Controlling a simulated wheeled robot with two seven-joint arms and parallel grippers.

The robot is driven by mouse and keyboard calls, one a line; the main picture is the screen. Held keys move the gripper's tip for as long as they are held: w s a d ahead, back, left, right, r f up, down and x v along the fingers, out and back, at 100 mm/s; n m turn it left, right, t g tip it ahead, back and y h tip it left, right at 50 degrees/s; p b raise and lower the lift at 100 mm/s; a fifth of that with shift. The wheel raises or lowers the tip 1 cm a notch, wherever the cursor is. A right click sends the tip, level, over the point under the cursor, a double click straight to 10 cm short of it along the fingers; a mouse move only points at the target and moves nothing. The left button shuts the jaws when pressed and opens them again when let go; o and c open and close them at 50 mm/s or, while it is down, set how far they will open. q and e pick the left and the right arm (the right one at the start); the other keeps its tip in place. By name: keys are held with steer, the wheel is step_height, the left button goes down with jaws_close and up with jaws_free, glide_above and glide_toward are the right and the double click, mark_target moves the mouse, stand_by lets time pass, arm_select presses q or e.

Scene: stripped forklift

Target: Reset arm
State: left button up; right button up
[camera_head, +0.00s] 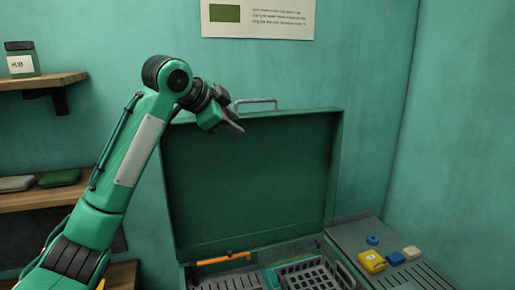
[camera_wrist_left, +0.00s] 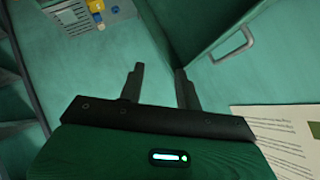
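My left arm comes in from the left in the head view and bends over at the top, with its gripper (camera_head: 229,122) in front of the upper part of the raised green lid (camera_head: 255,185). In the left wrist view the two dark fingers of my left gripper (camera_wrist_left: 161,88) stand apart with nothing between them. The gripper is open and empty. My right gripper is in neither view.
The open case holds a grey basket (camera_head: 310,272) and an orange bar (camera_head: 224,258). A grey side surface (camera_head: 352,235) at right carries a yellow block (camera_head: 372,262) and small blue pieces. Shelves (camera_head: 40,195) stand at left. A poster (camera_head: 258,18) hangs on the teal wall.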

arm_select(q)
steer(key=s+a+f+n, duration=0.1)
steer(key=s+f+n, duration=0.1)
steer(key=f, duration=0.9)
steer(key=s+a+f+n, duration=0.1)
steer(key=f, duration=1)
steer(key=s+a+f+n+g+y, duration=0.1)
steer(key=s+a+f+n, duration=0.1)
steer(key=s+f, duration=0.5)
steer(key=s+a+f+n+g+y, duration=0.1)
steer(key=s+f+n, duration=0.2)
steer(key=f, duration=0.8)
steer(key=s+a+f+n+g+y, duration=0.15)
steer(key=s+a+f, duration=0.3)
steer(key=s, duration=0.65)
steer(key=s+a+f+n+y, duration=0.25)
steer(key=s+a+f, duration=0.2)
steer(key=s, duration=0.55)
steer(key=s+a+f+n+g+y, duration=0.1)
steer(key=s+a+f+n, duration=0.2)
steer(key=s+f, duration=0.55)
step_height(320, 180, down, 29)
steer(key=s+g, duration=0.2)
steer(key=s+a+f+b, duration=0.1)
steer(key=s+a+f, duration=0.2)
steer(key=s+f, duration=1.6)
steer(key=shift+s+a+f+m+g, duration=0.15)
steer(key=shift+s+f+m+g, duration=0.15)
steer(key=shift+f, duration=0.3)
